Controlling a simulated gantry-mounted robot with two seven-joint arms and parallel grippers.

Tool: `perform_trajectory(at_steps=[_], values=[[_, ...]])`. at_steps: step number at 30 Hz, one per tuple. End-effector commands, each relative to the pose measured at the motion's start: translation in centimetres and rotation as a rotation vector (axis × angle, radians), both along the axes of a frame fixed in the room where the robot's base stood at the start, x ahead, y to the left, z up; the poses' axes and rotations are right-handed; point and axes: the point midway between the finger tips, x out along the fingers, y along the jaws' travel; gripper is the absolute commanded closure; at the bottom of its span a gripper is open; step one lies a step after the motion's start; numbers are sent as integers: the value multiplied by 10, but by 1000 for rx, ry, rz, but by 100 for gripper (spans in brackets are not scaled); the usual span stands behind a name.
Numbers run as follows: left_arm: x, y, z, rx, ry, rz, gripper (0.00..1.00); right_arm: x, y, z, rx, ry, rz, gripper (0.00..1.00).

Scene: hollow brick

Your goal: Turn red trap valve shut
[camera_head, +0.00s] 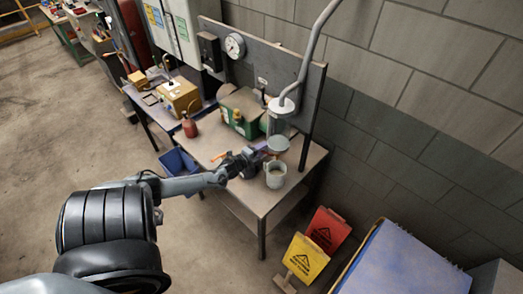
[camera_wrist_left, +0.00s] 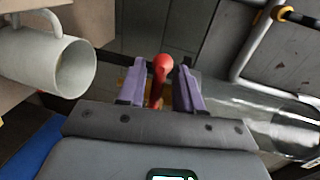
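The red valve handle (camera_wrist_left: 160,78) is a rounded red lever in the left wrist view. My left gripper (camera_wrist_left: 160,92) is open, with one purple-padded finger on each side of the handle and a gap on both sides. In the head view my left gripper (camera_head: 262,154) reaches over the table beneath the clear glass trap (camera_head: 277,126), and the red handle is not clearly seen there. The glass trap also shows at the right of the left wrist view (camera_wrist_left: 275,118). My right gripper is in neither view.
A pale mug (camera_head: 276,181) stands close beside my left gripper; it also shows in the left wrist view (camera_wrist_left: 40,62). A grey pipe (camera_head: 309,55) runs up from the trap. A green box (camera_head: 241,112) and red bottle (camera_head: 190,127) stand behind on the table (camera_head: 262,201).

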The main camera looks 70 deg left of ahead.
Motion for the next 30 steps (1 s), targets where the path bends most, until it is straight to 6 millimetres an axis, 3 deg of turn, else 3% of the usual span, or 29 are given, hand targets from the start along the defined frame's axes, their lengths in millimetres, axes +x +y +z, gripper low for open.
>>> perform_trajectory(at_steps=[11, 30], values=[[-11, -5, 0, -2, 3, -2, 65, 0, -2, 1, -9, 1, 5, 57], [-87, -41, 18, -1, 2, 0, 65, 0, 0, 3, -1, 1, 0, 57]])
